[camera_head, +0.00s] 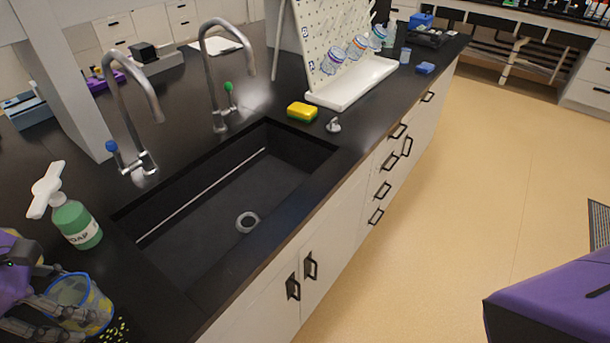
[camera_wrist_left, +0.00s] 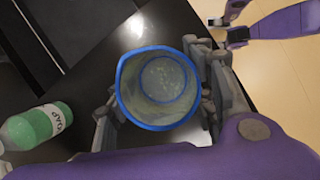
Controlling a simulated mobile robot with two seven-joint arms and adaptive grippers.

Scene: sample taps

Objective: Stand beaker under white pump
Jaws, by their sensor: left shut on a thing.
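The beaker (camera_head: 100,309) is clear with a blue rim and yellowish marks, at the lower left of the head view. It also shows from above in the left wrist view (camera_wrist_left: 134,100). My left gripper (camera_head: 72,303) is shut around it, with a finger on either side in the left wrist view (camera_wrist_left: 155,97). The white pump (camera_head: 47,189) tops a green soap bottle (camera_head: 76,224) behind the beaker. The bottle lies to the left in the wrist view (camera_wrist_left: 35,127). The beaker is apart from the pump. My right gripper (camera_wrist_left: 228,26) shows small at the wrist view's top right.
The black sink (camera_head: 215,200) lies right of the soap bottle, with two grey taps (camera_head: 140,105) behind it. A yellow sponge (camera_head: 302,112) and a white drying rack (camera_head: 350,84) stand beyond. Yellow-green specks (camera_head: 117,330) lie beside the beaker. The counter's front edge is close.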

